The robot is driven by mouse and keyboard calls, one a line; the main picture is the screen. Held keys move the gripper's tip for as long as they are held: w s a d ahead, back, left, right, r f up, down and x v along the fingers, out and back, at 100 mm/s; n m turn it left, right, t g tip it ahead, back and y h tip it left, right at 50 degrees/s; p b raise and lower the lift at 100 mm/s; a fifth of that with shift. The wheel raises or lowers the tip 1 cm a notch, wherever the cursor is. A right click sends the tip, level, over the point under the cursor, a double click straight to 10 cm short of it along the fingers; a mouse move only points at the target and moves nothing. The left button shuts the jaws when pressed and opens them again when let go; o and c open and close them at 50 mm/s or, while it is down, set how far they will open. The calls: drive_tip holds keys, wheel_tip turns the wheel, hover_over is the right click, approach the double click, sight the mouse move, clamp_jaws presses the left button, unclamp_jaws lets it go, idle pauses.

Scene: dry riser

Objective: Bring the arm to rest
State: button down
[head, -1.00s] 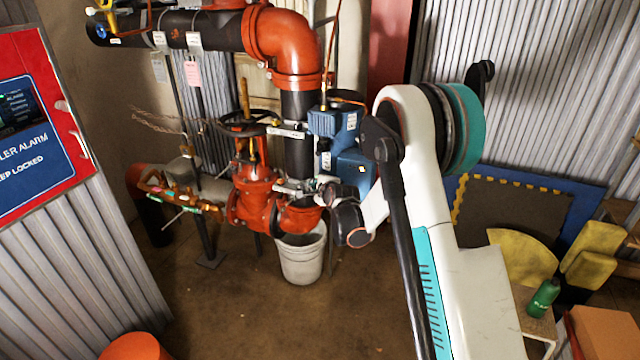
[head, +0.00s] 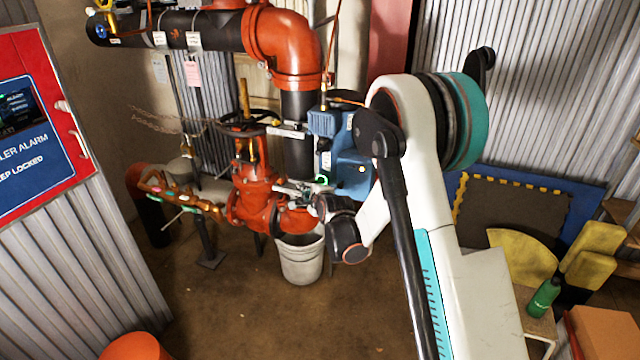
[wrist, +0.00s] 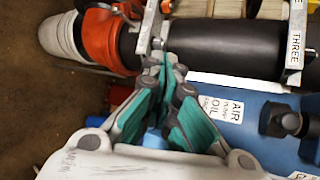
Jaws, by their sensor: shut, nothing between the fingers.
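My arm reaches up from the lower right in the head view and bends down toward the pipes. My gripper (head: 294,189) is at its far end, small in that view, in front of the red pipe fittings and left of the blue box (head: 343,155). In the wrist view my gripper (wrist: 168,72) shows its teal-padded fingers closed together with nothing between them. Behind the fingertips there is a black pipe (wrist: 215,44) with a metal clamp. Whether the fingertips touch the clamp or pipe cannot be told.
A red valve (head: 252,185) and red elbow (head: 285,45) stand close to my gripper. A white bucket (head: 301,262) is on the floor below. A red alarm panel (head: 40,125) is at left. A green bottle (head: 543,298) stands at lower right. The middle floor is open.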

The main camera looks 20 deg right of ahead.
drive_tip(key=shift+s+a, duration=0.5)
drive_tip(key=shift+s, duration=0.15)
drive_tip(key=s+r+n+g, duration=0.3)
drive_tip(key=s+r+n, duration=0.7)
drive_tip(key=s+r, duration=0.7)
drive_tip(key=s+d+n+g, duration=0.1)
drive_tip(key=s+n, duration=0.4)
drive_tip(key=s, duration=0.8)
drive_tip(key=s+d+f+n+g+h, duration=0.1)
drive_tip(key=s+n, duration=0.4)
drive_tip(key=s, duration=0.9)
drive_tip(key=shift+n+g, duration=0.3)
drive_tip(key=shift+g, duration=0.1)
drive_tip(key=shift+s+d, duration=0.1)
